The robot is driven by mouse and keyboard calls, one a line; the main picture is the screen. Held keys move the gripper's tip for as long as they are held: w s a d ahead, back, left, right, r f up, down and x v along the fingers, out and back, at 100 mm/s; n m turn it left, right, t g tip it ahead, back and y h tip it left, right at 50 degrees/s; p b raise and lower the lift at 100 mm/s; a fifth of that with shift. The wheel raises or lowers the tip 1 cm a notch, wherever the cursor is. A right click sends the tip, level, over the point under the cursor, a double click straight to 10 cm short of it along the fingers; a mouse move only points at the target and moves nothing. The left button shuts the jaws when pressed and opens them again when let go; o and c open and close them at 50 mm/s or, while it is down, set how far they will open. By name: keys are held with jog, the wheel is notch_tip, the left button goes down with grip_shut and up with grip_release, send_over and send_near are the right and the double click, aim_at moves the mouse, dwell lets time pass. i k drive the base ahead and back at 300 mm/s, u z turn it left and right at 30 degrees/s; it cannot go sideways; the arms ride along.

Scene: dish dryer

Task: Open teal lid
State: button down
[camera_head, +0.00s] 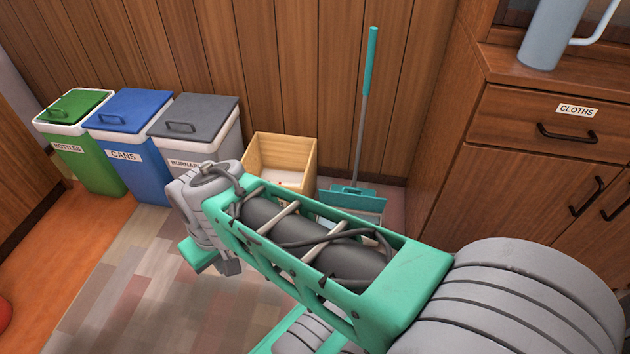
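I see no lid that is clearly teal. Three lidded bins stand against the wooden wall at the left. The bin marked BOTTLES has a green lid (75,105), the closest in colour, with a handle on top; it lies shut. The CANS bin has a blue lid (130,109) and the third bin a grey lid (193,117), both shut. My arm crosses the lower middle and right, in front of the grey-lidded bin's lower part. I cannot make out my gripper or its fingers.
An open wooden box (282,160) stands right of the bins, partly behind my arm. A teal dustpan (352,195) with a long handle leans by the wall. A wooden cabinet (520,190) fills the right, with a pale blue jug (547,35) on top. Floor before the bins is clear.

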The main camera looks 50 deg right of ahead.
aim_at(361, 202)
jog(key=z, duration=0.2)
jog(key=i, duration=0.75)
jog(key=z, duration=0.8)
jog(key=i, duration=0.3)
jog(key=z, duration=0.4)
